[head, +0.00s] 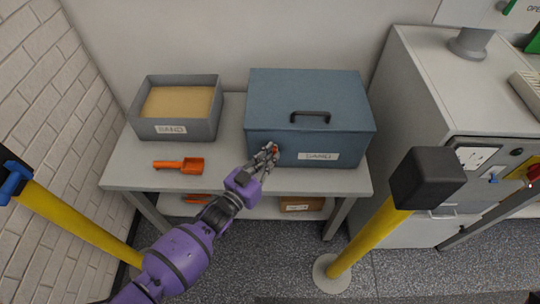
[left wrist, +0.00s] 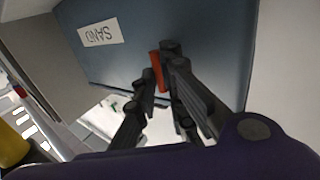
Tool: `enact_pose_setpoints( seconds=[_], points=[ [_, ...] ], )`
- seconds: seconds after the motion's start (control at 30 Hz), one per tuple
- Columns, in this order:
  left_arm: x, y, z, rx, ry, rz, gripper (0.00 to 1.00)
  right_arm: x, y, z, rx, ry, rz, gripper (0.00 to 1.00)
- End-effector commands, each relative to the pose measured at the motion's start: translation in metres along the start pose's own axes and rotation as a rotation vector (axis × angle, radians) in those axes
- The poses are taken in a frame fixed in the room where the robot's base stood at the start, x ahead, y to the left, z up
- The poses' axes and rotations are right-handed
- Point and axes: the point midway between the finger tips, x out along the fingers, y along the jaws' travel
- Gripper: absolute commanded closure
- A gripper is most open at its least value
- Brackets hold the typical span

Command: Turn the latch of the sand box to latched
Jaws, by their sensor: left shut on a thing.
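The sand box (head: 335,150) is a closed blue-grey box with a dark lid handle (head: 310,114) and a SAND label, on the grey table. Its small orange-red latch (head: 275,149) is on the front face toward the left. In the left wrist view the latch (left wrist: 156,70) shows as an orange strip between the fingers. My left gripper (head: 270,153) is at the front of the box, shut on the latch (left wrist: 160,72). The fingers hide part of the latch, and I cannot tell its exact angle. My right gripper is not in view.
An open grey sand tray (head: 185,130) and an orange scoop (head: 180,165) are on the table (head: 225,115) to the left. A yellow post with a black top (head: 428,178) stands in front at right. A grey cabinet (head: 410,110) stands right of the table.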

Motion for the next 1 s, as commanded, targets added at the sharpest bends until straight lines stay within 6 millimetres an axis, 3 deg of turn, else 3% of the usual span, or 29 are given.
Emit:
enact_pose_setpoints(
  seconds=[0.47,0.5,0.6,1.0],
  points=[
    [0.0002,0.0003,0.0000,0.012,-0.006,0.001,1.00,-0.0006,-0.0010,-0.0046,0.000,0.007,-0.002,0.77],
    [0.0002,0.0003,0.0000,0.012,-0.006,0.001,0.85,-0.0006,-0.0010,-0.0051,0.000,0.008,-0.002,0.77],
    [0.0002,0.0003,0.0000,0.011,-0.006,0.001,0.72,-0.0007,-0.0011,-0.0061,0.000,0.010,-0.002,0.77],
    [-0.0061,-0.0001,0.0006,0.010,-0.007,0.000,0.72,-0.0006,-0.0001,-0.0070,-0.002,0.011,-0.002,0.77]
  ],
)
